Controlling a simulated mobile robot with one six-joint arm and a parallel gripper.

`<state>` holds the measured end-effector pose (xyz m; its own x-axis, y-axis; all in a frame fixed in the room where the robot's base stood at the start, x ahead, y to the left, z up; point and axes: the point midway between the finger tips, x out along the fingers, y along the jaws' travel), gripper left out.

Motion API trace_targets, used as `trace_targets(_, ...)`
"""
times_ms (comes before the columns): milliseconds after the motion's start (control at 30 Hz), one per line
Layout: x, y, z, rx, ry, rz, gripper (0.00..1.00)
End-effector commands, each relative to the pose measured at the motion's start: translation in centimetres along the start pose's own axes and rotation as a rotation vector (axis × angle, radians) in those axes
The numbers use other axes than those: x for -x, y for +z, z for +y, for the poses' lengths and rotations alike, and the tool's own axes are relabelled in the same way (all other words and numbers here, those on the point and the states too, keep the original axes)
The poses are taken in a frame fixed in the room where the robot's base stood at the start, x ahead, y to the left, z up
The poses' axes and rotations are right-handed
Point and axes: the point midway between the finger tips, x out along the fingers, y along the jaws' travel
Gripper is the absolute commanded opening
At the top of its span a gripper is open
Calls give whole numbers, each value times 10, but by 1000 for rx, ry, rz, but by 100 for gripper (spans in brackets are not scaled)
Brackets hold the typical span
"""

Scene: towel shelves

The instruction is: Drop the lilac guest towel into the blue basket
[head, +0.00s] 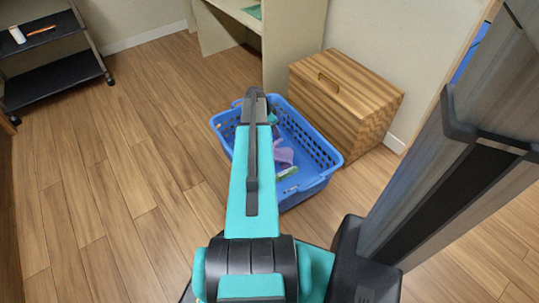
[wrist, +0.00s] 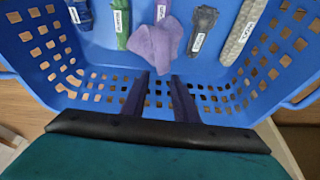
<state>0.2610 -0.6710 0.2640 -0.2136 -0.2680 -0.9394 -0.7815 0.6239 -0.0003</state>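The lilac guest towel (wrist: 158,42) lies crumpled inside the blue basket (wrist: 225,83), with a white label at its upper end. Its lower edge is close to the perforated wall in the wrist view. In the head view the towel (head: 284,156) shows inside the basket (head: 318,184), partly hidden by my arm. My gripper (wrist: 160,82) is open over the basket, its two dark fingers apart with nothing visible between them. The towel appears just beyond the fingertips; I cannot tell whether they touch. In the head view my arm hides the fingers.
Other labelled cloths lie beside the towel: a blue one (wrist: 83,14), a green one (wrist: 121,22), a dark grey one (wrist: 203,28) and a beige one (wrist: 241,32). A wooden chest (head: 345,95) stands behind the basket. A black shelf rack (head: 55,80) is at the left, with clear floor between.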

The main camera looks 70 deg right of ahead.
Motion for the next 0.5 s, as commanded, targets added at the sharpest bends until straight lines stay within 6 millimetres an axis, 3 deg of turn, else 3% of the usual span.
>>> trace_targets(100, 0, 0, 0, 0, 0, 0, 27)
trace_targets(267, 0, 0, 0, 0, 0, 0, 50)
trace_targets(467, 0, 0, 0, 0, 0, 0, 50)
trace_targets(500, 0, 0, 0, 0, 0, 0, 57)
